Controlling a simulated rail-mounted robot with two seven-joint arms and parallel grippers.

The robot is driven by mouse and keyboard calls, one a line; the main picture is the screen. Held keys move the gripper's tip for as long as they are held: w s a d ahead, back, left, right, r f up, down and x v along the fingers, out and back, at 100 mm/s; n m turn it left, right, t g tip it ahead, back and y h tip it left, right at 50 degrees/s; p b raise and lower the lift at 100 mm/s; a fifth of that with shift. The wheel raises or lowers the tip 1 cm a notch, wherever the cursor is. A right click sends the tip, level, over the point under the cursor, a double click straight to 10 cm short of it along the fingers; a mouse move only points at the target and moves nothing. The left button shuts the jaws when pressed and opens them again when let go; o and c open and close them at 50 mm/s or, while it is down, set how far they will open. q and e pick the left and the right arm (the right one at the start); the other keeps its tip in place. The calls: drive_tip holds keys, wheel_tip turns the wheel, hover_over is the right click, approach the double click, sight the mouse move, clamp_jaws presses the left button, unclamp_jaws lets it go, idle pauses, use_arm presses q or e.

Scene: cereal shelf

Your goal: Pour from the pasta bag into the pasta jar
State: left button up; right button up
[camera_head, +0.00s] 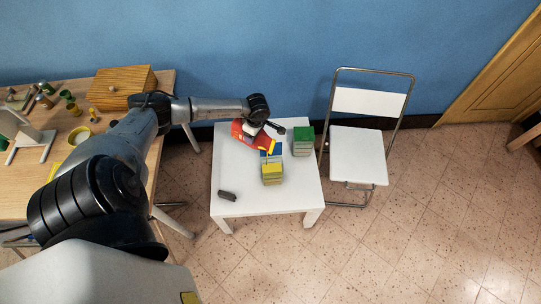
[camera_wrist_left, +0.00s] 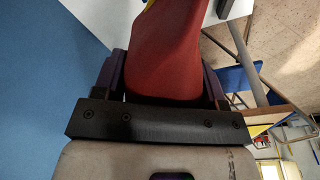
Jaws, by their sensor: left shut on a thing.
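My left gripper (camera_head: 256,125) is over the white table and shut on a red bag (camera_head: 242,138). The bag is tilted, with a yellow end (camera_head: 267,146) toward the lower right. In the left wrist view the bag (camera_wrist_left: 168,50) lies between both fingers. A box-like container with a yellow top (camera_head: 272,170) stands just below the bag's yellow end in the picture. A similar one with a green top (camera_head: 302,140) stands to the right. I cannot tell which is the pasta jar, or whether anything is flowing. My right gripper is out of view.
A small dark object (camera_head: 228,195) lies on the white table (camera_head: 245,200), whose front is mostly clear. A blue patch (camera_head: 277,151) shows near the bag. A folding chair (camera_head: 357,154) stands right. A wooden table with a wooden box (camera_head: 121,87) and small items is left.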

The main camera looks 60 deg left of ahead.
use_arm(q)
drive_tip(key=shift+s+a, duration=0.2)
drive_tip(key=shift+s, duration=0.1)
drive_tip(key=w, duration=0.1)
drive_tip(key=w+d, duration=0.1)
drive_tip(key=shift+w+d+r, duration=0.1)
drive_tip(key=shift+w+d, duration=0.05)
drive_tip(key=shift+w, duration=0.15)
drive_tip(key=shift+s+a, duration=0.3)
drive_tip(key=shift+s, duration=0.3)
drive_tip(key=shift+s+a, duration=0.25)
drive_tip(key=shift+s, duration=0.35)
drive_tip(key=shift+s+a+f, duration=0.25)
drive_tip(key=shift+w+a+f+t+h+b, duration=0.2)
drive_tip(key=shift+f+t+h+b, duration=0.25)
drive_tip(key=shift+h, duration=0.35)
drive_tip(key=shift+r+t+h+p, duration=0.25)
drive_tip(key=shift+r+h+p, duration=0.1)
drive_tip(key=shift+h+p, duration=0.05)
drive_tip(key=shift+s+a, duration=0.1)
drive_tip(key=shift+a, duration=0.05)
drive_tip(key=shift+h, duration=0.3)
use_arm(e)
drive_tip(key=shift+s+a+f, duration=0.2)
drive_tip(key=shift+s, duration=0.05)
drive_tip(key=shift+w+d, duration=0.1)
